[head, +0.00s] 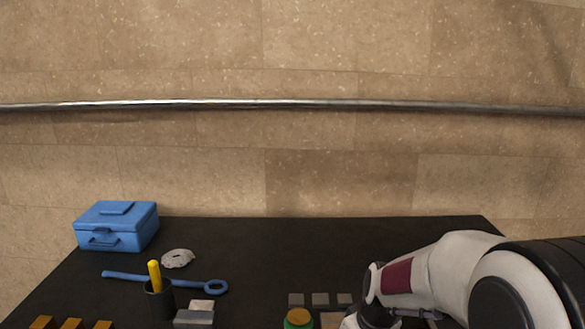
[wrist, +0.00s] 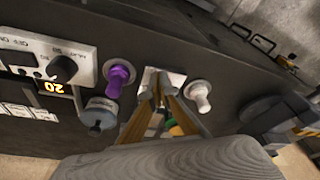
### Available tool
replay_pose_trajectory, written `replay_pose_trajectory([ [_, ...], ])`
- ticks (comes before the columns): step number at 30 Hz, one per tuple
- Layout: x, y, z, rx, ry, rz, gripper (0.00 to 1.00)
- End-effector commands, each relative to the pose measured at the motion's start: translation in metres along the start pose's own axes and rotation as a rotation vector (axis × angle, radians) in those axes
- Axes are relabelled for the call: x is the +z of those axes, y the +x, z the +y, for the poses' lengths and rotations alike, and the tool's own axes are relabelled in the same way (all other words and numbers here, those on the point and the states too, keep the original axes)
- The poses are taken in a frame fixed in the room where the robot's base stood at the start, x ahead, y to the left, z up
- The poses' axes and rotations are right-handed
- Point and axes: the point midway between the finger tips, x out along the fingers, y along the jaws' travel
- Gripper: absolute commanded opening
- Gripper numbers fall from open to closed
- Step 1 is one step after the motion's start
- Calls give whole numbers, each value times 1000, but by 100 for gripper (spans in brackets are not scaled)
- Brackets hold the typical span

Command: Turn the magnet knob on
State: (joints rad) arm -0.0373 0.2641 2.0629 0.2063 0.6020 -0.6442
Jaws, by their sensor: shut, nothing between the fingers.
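In the wrist view a dark panel carries several controls, and I cannot read which one is the magnet knob. A black round knob (wrist: 65,68) sits on a white labelled plate at the left. A purple knob (wrist: 118,76) and a white knob (wrist: 201,96) stand out from the panel on either side of a small pale plate (wrist: 175,76). My gripper (wrist: 160,80) is shut and empty, its tips in front of this plate; they hide part of it, and contact cannot be told. In the head view the gripper's tips are not visible.
An orange display (wrist: 52,87) reads 20, and a grey cylinder (wrist: 98,114) sticks out below the purple knob. In the head view, a blue box (head: 117,226), a blue wrench (head: 160,280) and a black cup (head: 158,300) occupy the table's left; its back middle is clear.

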Motion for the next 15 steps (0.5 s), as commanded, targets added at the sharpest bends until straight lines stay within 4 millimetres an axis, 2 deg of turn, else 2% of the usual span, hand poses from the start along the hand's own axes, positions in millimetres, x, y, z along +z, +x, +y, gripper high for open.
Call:
replay_pose_trajectory([
  [15,-2,0,-9,0,0,0,0],
])
